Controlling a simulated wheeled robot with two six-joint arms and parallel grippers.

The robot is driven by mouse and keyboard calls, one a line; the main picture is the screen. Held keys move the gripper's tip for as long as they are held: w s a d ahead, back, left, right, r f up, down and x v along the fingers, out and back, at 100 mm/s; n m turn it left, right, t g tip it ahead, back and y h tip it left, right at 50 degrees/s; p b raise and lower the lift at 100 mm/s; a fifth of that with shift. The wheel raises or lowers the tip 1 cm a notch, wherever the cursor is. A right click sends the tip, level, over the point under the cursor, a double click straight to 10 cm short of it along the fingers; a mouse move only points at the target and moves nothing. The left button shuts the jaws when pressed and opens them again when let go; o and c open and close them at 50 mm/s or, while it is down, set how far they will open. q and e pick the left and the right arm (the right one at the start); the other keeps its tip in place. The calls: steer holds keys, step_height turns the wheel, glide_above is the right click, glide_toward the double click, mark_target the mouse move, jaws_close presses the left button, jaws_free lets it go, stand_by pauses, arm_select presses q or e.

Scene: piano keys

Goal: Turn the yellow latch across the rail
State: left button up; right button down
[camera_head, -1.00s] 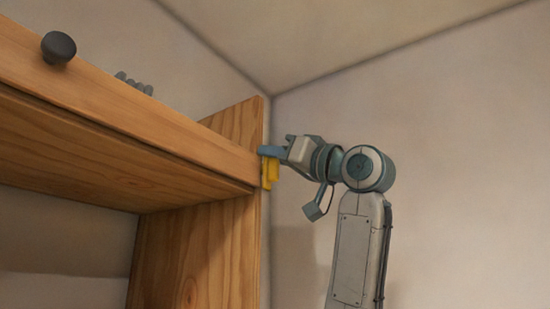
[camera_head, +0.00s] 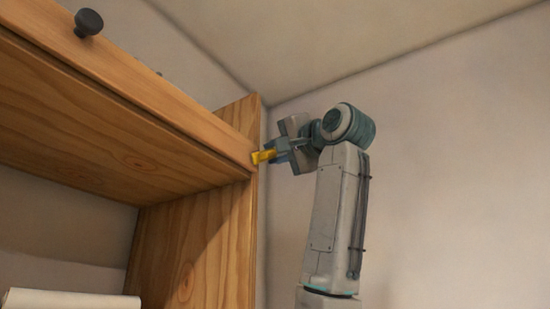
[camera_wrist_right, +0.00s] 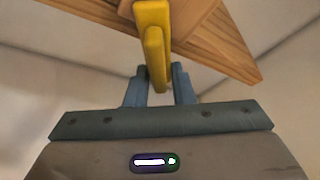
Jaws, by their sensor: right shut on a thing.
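The yellow latch (camera_head: 264,156) is at the right end of the wooden rail (camera_head: 150,95), by the side panel. In the head view it now lies roughly level. My right gripper (camera_head: 278,149) is at the latch with its fingers on it. In the right wrist view the yellow latch (camera_wrist_right: 155,45) reaches down between the two blue-grey fingers of my right gripper (camera_wrist_right: 160,85), which are shut on it. The head view does not show the latch's pivot clearly. My left gripper is not in view.
A dark round knob (camera_head: 88,23) sticks out of the rail at the upper left. The wooden side panel (camera_head: 195,245) stands below the rail's right end. A pale object (camera_head: 70,299) shows at the lower left. Free room lies along the wall on the right.

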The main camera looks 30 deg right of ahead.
steer(key=m, duration=0.2)
steer(key=m+g+h+b, duration=0.1)
steer(key=shift+d+f+m, duration=0.15)
steer(key=shift+f+m, duration=0.25)
steer(key=shift+w+f+m+g+b, duration=0.15)
steer(key=shift+m+g+b, duration=0.2)
steer(key=shift+m, duration=0.45)
steer(key=shift+s+f+m+g+b, duration=0.15)
steer(key=shift+m+g+b, duration=0.2)
steer(key=shift+m, duration=0.45)
steer(key=shift+w, duration=0.1)
steer(key=c, duration=1.5)
jaws_free()
steer(key=shift+o, duration=0.2)
steer(key=s+b, duration=0.4)
steer(key=s, duration=0.6)
steer(key=shift+s, duration=0.4)
